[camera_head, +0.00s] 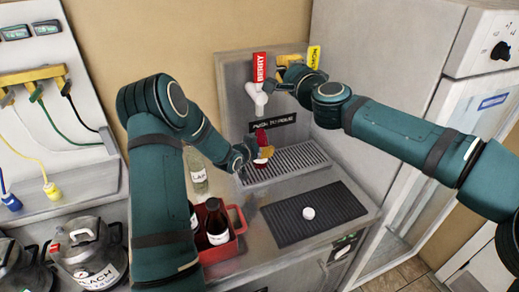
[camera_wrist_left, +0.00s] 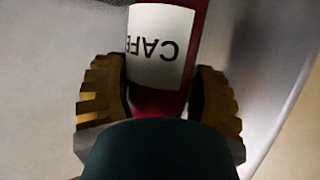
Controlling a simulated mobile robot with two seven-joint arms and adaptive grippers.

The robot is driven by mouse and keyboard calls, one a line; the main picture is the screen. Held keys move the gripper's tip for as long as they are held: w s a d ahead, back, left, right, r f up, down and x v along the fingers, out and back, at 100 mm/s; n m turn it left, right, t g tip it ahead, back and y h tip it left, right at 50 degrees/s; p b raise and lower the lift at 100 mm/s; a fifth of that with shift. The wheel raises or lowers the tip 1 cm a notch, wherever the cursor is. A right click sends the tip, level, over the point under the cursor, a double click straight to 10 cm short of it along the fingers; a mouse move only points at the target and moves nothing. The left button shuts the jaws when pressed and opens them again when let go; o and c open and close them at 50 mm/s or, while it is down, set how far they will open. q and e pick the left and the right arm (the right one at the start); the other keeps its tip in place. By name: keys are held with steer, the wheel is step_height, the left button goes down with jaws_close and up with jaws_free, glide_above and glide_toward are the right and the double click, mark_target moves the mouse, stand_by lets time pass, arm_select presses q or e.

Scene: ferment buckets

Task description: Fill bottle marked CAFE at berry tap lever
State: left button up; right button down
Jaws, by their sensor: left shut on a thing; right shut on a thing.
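The bottle marked CAFE (camera_wrist_left: 160,45) shows red behind and below its white label in the left wrist view. In the head view the red bottle (camera_head: 261,138) stands below the white berry tap (camera_head: 257,98), over the drip grate. My left gripper (camera_head: 264,153) is shut around it. The red BERRY sign (camera_head: 259,67) is above that tap. My right gripper (camera_head: 281,75) is shut at the berry tap lever, just right of the sign; its fingers hide the contact. In the left wrist view, the left gripper's yellow fingers (camera_wrist_left: 160,100) press both sides of the bottle.
A red crate (camera_head: 236,218) holds dark bottles, with a pale bottle (camera_head: 198,178) behind it. A small white cap (camera_head: 308,213) lies on the black mat (camera_head: 335,205). The drip grate (camera_head: 295,162) is otherwise clear. A yellow tap sign (camera_head: 314,56) is near my right gripper. Lidded jars (camera_head: 90,255) stand at left.

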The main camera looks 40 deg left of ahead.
arm_select(q)
steer(key=s+d+b, duration=0.3)
steer(key=d, duration=0.3)
steer(key=s+d+b, duration=0.2)
steer(key=s+d, duration=0.1)
steer(key=d, duration=0.3)
steer(key=shift+s+d+b, duration=0.25)
steer(key=shift+d+b, duration=0.05)
steer(key=shift+b, duration=0.1)
stand_by(1.1)
steer(key=shift+r, duration=0.1)
